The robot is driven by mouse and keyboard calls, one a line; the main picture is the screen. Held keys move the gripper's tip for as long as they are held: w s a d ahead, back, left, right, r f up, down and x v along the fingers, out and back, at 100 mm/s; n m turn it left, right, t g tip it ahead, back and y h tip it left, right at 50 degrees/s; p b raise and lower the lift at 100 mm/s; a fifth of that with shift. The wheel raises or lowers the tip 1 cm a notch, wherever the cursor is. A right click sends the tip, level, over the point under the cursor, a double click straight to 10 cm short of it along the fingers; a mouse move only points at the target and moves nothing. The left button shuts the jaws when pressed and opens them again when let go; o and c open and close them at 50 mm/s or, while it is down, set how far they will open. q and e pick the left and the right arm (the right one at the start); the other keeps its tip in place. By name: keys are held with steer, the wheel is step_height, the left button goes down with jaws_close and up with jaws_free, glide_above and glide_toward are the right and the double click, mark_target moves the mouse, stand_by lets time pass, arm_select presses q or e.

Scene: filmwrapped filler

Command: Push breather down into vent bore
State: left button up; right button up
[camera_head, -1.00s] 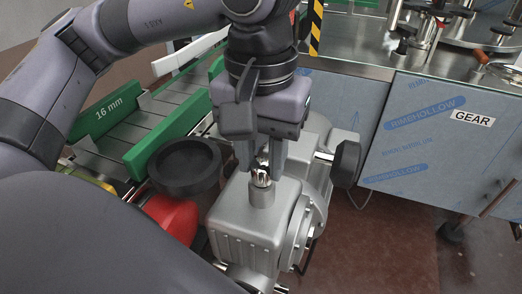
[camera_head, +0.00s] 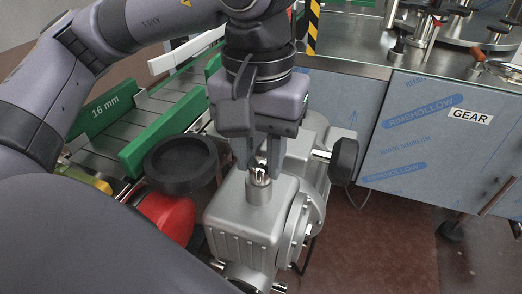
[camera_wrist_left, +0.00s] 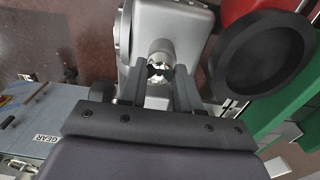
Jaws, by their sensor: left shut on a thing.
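The breather (camera_head: 258,171), a small shiny metal piece with dark gaps, is at the top of the round boss (camera_head: 259,191) on the grey gear housing (camera_head: 240,225). The vent bore's opening is hidden by the breather, so I cannot tell how deep it sits. My left gripper (camera_head: 258,165) points down from above, its fingers shut on the breather. In the left wrist view, the breather (camera_wrist_left: 160,70) shows between the fingertips, against the end of the boss (camera_wrist_left: 162,48). My right gripper is not in view.
A black round pan (camera_head: 182,165) and a red part (camera_head: 168,215) are left of the housing. A green-railed conveyor (camera_head: 150,150) lies behind them. A black knob (camera_head: 344,158) sticks out right of the housing. A film-wrapped steel cabinet (camera_head: 425,140) stands at right, with open floor before it.

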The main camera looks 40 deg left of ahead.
arm_select(q)
steer(key=shift+d+f, duration=0.15)
steer(key=shift+f, duration=0.2)
steer(key=o, duration=1.1)
steer(key=shift+r, duration=0.1)
step_height(320, 180, up, 7)
steer(key=p, duration=0.5)
steer(key=shift+r, duration=0.1)
steer(key=shift+s+d+r+p, duration=0.1)
steer(key=shift+r+p, duration=0.2)
steer(key=shift+r, duration=0.25)
